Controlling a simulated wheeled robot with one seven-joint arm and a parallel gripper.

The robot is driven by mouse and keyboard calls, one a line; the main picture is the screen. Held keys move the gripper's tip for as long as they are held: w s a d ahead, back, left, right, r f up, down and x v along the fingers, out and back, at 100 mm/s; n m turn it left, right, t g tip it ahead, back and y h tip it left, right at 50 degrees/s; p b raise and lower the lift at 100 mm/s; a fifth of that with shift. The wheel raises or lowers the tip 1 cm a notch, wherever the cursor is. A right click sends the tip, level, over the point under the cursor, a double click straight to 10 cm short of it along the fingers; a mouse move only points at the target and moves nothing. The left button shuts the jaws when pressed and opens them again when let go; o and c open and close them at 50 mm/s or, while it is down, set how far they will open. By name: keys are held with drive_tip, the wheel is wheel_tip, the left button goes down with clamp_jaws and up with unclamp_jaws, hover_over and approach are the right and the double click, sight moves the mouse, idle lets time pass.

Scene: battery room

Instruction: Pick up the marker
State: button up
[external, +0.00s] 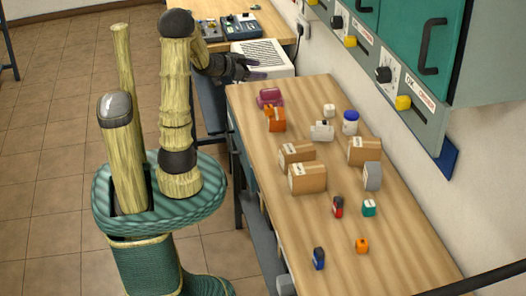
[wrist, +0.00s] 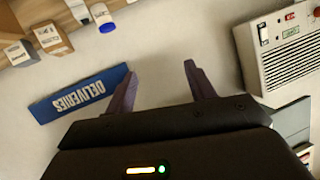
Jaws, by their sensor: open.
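I cannot make out a marker for certain in either view. Small items that could hide or be mistaken for it stand on the wooden table (external: 400,255): a red and black item (external: 338,207), a dark blue item (external: 318,258), a teal item (external: 369,208) and an orange item (external: 362,245). My gripper (external: 262,76) is over the white vented unit at the table's far end, away from these items. In the wrist view my gripper (wrist: 159,70) shows two purple fingers spread apart with nothing between them.
Cardboard boxes (external: 308,178), a blue-lidded jar (external: 350,122) and an orange item (external: 276,118) crowd the table's middle and back. The white vented unit (external: 265,57) stands beyond. Wall cabinets (external: 415,50) overhang the right side. A blue DELIVERIES sign (wrist: 80,95) shows in the wrist view.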

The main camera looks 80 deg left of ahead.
drive_tip(key=s+f+t+h+b, duration=0.1)
drive_tip(key=s+t+h+b, duration=0.15)
drive_tip(key=s, duration=0.85)
wheel_tip(320, 180, down, 14)
drive_tip(key=shift+w+a+r+m+h+p, duration=0.2)
drive_tip(key=shift+m+h+p, duration=0.1)
drive_tip(key=shift+h+p, duration=0.1)
approach(274, 114)
drive_tip(key=w, duration=0.1)
drive_tip(key=w+r, duration=0.1)
drive_tip(key=w, duration=0.1)
drive_tip(key=w+r, duration=0.1)
drive_tip(key=shift+w+a+r+p, duration=0.1)
drive_tip(key=shift+w+p, duration=0.2)
drive_tip(key=shift+w, duration=0.1)
drive_tip(key=w, duration=0.2)
drive_tip(key=w+f, duration=0.1)
drive_tip(key=w, duration=0.2)
drive_tip(key=shift+p, duration=0.4)
